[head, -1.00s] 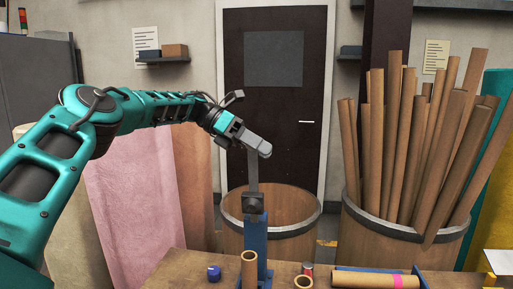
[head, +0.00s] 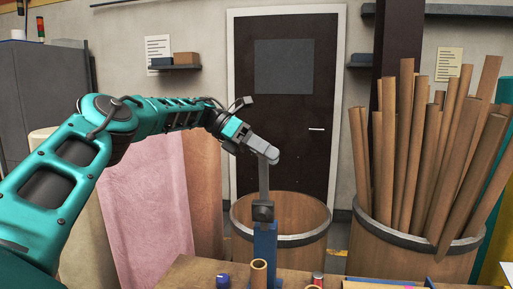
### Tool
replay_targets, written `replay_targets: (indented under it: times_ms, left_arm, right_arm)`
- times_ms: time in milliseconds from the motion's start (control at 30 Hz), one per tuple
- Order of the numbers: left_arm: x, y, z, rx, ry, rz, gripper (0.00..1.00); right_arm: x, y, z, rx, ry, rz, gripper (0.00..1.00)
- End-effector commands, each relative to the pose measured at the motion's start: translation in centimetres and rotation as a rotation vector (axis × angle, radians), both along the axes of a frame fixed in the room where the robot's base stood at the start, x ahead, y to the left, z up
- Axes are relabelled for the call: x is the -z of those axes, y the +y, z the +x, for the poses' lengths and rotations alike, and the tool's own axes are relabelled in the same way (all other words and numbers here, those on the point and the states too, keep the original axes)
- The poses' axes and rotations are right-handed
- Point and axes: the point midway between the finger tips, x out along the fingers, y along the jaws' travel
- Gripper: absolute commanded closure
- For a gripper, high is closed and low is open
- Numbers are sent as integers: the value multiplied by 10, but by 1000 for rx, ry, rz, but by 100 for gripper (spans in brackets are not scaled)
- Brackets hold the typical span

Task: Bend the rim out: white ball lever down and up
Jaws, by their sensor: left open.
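The rim-bending press is a blue post (head: 265,242) at the table's far edge with a dark pivot block (head: 263,211) on top. Its grey lever (head: 264,184) stands nearly upright from the pivot. My left gripper (head: 267,152) is at the lever's top end, its grey fingers pointing right and slightly down. It is open. The white ball cannot be seen; the fingers cover the lever's top. Whether they touch it I cannot tell. A short cardboard tube (head: 259,275) stands upright in front of the post. My right gripper is not in view.
The table (head: 193,274) holds a blue object (head: 223,282) and a red-topped can (head: 318,279). Behind it stand an empty wooden barrel (head: 303,248) and a barrel (head: 405,258) full of long tubes. Pink felt (head: 150,210) hangs at left.

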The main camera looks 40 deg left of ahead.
Motion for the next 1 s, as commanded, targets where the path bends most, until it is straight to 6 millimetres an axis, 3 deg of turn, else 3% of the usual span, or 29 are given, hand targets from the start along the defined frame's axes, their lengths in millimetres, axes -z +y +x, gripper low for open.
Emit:
replay_targets:
  times_ms: [267,400,1000]
  left_arm:
    - [-18,35,-11,-3,0,3,41]
    - [-17,44,-13,-13,18,-6,41]
    - [-29,54,-18,1,2,1,41]
  right_arm:
    - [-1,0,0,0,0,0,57]
    - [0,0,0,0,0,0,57]
    - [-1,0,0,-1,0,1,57]
